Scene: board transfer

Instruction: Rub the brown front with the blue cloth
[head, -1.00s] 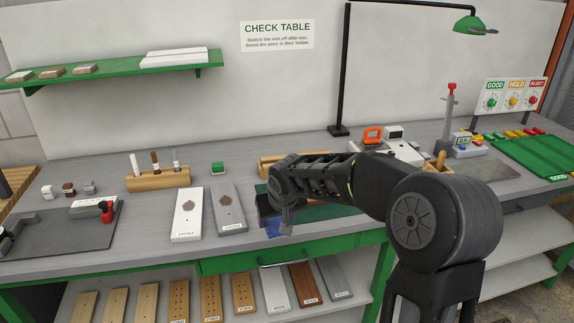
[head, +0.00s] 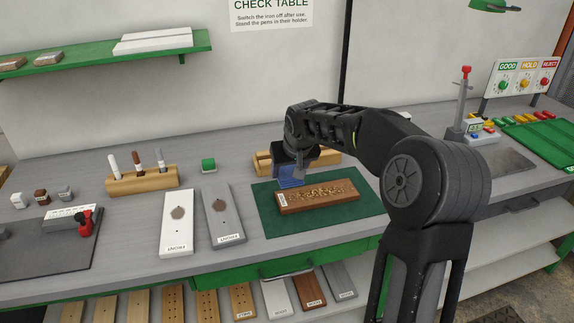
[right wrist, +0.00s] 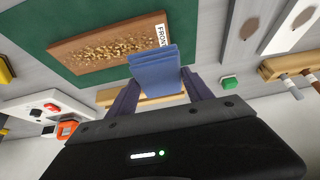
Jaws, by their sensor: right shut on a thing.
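The brown front (head: 318,196) lies flat on a dark green mat (head: 268,222) on the bench, with a rough patch of tan specks along its middle. It also shows in the right wrist view (right wrist: 85,50), with a white label at one end. My right gripper (head: 293,165) is shut on the blue cloth (head: 291,180), which hangs folded from the fingers just behind the labelled end of the front. The cloth fills the middle of the right wrist view (right wrist: 154,72). I cannot tell whether it touches the front. My left gripper is not in view.
A white front (head: 177,235) and a grey front (head: 223,225), each with a brown spot, lie left of the mat. A wooden pen holder (head: 142,183) and a green block (head: 208,165) stand behind them. A wooden rack (head: 325,160) stands behind the mat.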

